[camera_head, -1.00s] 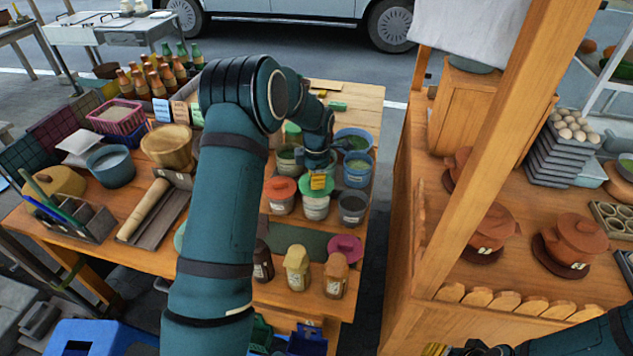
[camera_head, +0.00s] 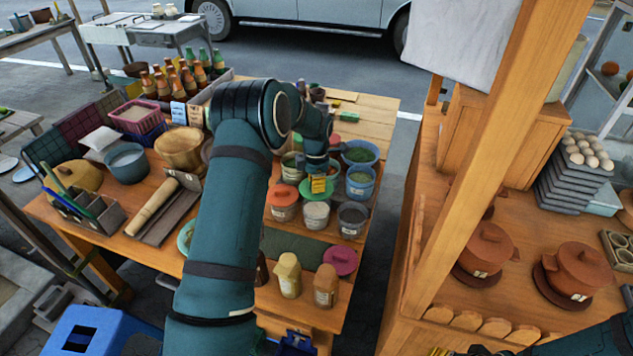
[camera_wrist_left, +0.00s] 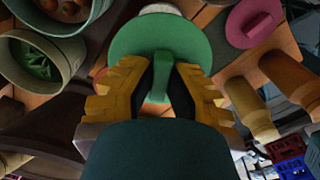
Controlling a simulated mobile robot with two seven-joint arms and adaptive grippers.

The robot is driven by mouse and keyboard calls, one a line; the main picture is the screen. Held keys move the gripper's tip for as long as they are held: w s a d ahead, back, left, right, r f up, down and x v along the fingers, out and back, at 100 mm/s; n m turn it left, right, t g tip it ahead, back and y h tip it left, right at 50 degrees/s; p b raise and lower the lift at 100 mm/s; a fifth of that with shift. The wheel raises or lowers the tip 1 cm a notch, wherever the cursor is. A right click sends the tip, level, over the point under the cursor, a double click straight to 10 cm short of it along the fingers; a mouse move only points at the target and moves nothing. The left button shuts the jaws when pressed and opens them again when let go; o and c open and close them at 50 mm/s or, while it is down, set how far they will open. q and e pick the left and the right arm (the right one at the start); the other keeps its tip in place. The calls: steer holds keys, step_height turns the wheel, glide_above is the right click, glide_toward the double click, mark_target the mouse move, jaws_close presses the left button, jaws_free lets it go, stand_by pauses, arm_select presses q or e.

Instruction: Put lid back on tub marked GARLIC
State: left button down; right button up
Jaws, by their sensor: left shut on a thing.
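My left gripper (camera_head: 319,186) is shut on the upright grip of a round green lid (camera_head: 307,190). In the left wrist view the yellow fingers pinch the grip of the green lid (camera_wrist_left: 160,36) from both sides. The lid is held above and a little behind a pale tub (camera_head: 316,217), whose light contents show from above. The pale rim of a tub (camera_wrist_left: 158,8) shows past the lid in the wrist view. I cannot read a GARLIC marking. My right gripper (camera_head: 440,351) barely shows at the bottom edge, and its jaws are not clear.
A red-lidded tub (camera_head: 283,201) stands left of the pale tub and a grey tub (camera_head: 353,217) right of it. Blue tubs (camera_head: 361,182) stand behind. A pink lid (camera_head: 340,261) and capped jars (camera_head: 288,274) are in front. A wooden post (camera_head: 490,150) rises at right.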

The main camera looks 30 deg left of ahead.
arm_select(q)
step_height(320, 180, down, 3)
steer(key=shift+f+b, duration=0.15)
steer(key=shift+b, duration=0.65)
steer(key=shift+f+b, duration=0.6)
steer(key=shift+f, duration=0.35)
steer(key=shift+f, duration=0.15)
stand_by(0.9)
steer(key=shift+c, duration=1.9)
jaws_free()
steer(key=shift+r+p, duration=1.9)
steer(key=shift+r, duration=1.65)
